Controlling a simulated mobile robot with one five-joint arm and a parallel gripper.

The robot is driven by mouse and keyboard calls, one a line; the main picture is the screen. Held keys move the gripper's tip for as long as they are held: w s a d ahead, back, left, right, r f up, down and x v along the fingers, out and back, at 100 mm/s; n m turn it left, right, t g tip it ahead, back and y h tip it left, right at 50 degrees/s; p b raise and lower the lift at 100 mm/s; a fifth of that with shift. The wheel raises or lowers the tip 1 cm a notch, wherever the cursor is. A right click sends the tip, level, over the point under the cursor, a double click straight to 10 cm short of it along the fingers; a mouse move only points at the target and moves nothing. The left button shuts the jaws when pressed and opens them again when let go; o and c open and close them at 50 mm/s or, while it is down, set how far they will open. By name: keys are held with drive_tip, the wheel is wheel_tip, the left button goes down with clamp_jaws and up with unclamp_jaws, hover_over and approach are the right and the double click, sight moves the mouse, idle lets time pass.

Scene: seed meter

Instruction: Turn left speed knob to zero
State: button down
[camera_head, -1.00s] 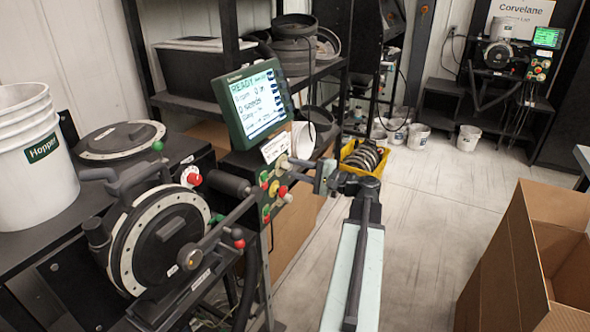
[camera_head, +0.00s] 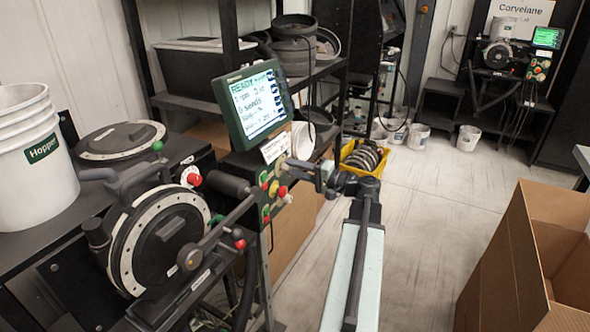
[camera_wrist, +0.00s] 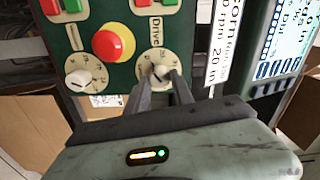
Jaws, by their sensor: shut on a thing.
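A green control panel (camera_wrist: 118,78) carries two pale dial knobs. My gripper (camera_wrist: 162,77) is shut on the dial knob (camera_wrist: 160,70) beside the vertical "Drive" lettering, with one finger on either side of it. The second dial knob (camera_wrist: 78,79) is to the left in the wrist view, apart from my gripper. I cannot read a full label that names either one as the left speed knob. In the head view my gripper (camera_head: 299,165) reaches the upper part of the panel, below the lit screen (camera_head: 256,105) that reads "READY". The fingers partly cover the held knob's scale.
A red mushroom button on a yellow base (camera_wrist: 113,43) is close to the held knob. Red and green push buttons (camera_wrist: 62,6) line the panel. The round seed meter (camera_head: 160,240) and its handle (camera_head: 225,220) stand left of the panel. Open floor (camera_head: 440,190) is at right.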

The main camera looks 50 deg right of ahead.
drive_tip(key=shift+f, duration=0.1)
drive_tip(key=c, duration=1.1)
unclamp_jaws()
drive_tip(key=v, duration=0.7)
drive_tip(key=shift+s, duration=0.4)
